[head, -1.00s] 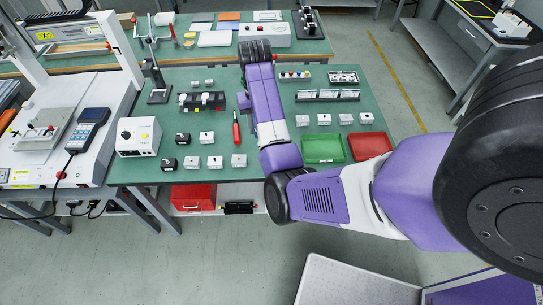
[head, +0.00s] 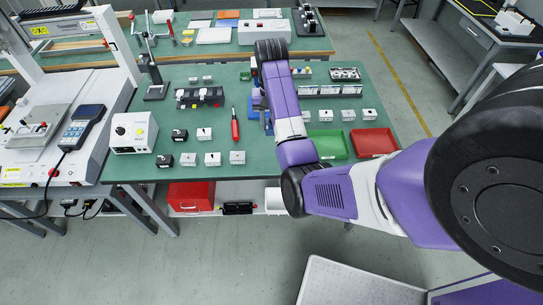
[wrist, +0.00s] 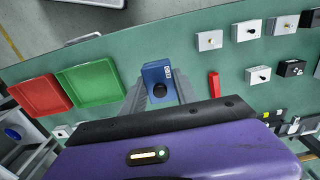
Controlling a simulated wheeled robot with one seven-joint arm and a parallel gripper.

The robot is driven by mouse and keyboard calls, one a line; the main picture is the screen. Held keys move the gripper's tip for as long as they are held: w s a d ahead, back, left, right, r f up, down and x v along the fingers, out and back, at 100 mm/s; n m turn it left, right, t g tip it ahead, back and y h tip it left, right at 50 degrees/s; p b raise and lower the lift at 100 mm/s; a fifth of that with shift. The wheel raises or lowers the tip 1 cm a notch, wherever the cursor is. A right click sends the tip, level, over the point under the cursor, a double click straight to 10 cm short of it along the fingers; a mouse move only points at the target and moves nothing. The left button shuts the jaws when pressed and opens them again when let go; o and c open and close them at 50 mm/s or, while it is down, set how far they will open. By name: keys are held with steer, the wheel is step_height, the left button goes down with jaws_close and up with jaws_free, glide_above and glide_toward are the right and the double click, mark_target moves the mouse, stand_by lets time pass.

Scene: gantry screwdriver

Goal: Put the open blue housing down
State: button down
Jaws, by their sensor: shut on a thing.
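The blue housing (wrist: 160,72) is between the two grey fingers of my gripper (wrist: 159,88) in the wrist view. My gripper is shut on it. A dark round spot and a small white label show on the housing's face. In the head view my arm covers most of the gripper, and only a little blue shows beside it, over the green bench (head: 215,105). I cannot tell whether the housing touches the bench top.
The green tray (wrist: 92,88) and red tray (wrist: 40,95) lie to the left of the housing in the wrist view. A red screwdriver (wrist: 214,84) lies just to its right. Several small white boxes (head: 212,159) stand left of my arm in the head view.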

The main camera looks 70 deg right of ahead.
mark_target(272, 156)
step_height(272, 156, down, 14)
stand_by(0.5)
steer(key=shift+f, duration=0.15)
steer(key=c, duration=0.9)
jaws_free()
steer(key=shift+c, duration=0.2)
